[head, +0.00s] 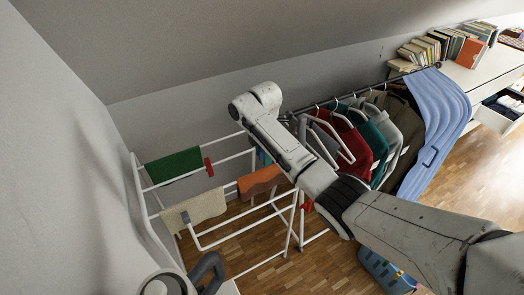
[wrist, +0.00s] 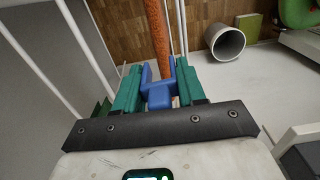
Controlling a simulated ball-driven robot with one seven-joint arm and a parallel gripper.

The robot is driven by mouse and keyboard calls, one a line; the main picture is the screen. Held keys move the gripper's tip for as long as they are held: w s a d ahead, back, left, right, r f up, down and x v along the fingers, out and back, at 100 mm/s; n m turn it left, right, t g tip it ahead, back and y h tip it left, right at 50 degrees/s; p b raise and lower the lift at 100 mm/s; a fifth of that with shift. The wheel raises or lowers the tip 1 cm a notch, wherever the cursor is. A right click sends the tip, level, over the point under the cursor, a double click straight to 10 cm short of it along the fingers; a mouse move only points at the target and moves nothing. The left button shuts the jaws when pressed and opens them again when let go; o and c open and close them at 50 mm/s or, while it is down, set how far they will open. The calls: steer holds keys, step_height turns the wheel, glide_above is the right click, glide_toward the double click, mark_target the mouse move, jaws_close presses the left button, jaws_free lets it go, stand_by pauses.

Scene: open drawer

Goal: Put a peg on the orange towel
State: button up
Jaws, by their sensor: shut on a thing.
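My gripper (wrist: 158,88) has teal fingers, shut on a blue peg (wrist: 158,96) in the wrist view. The peg's two prongs point away from my palm. The orange towel (wrist: 157,28) shows edge-on as a narrow strip, its near end between the prongs; I cannot tell whether the peg grips it. In the head view the orange towel (head: 259,181) hangs over a rail of the white drying rack (head: 142,185). A small blue-teal patch (head: 263,157) shows just above it, partly behind my arm; I cannot tell what it is.
A green towel (head: 173,166) with a red peg (head: 208,167) beside it and a beige towel (head: 194,209) hang on the rack. The wrist view shows a white cylinder (wrist: 226,43).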

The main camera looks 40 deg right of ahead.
mark_target(264, 168)
steer(key=shift+m, duration=0.3)
steer(key=shift+f, duration=0.2)
steer(key=shift+f+b, duration=1.9)
steer(key=shift+f, duration=1.7)
steer(key=o, duration=1.1)
steer(key=shift+d, duration=0.1)
step_height(264, 168, up, 11)
steer(key=shift+f+b, duration=0.1)
steer(key=shift+b, duration=0.3)
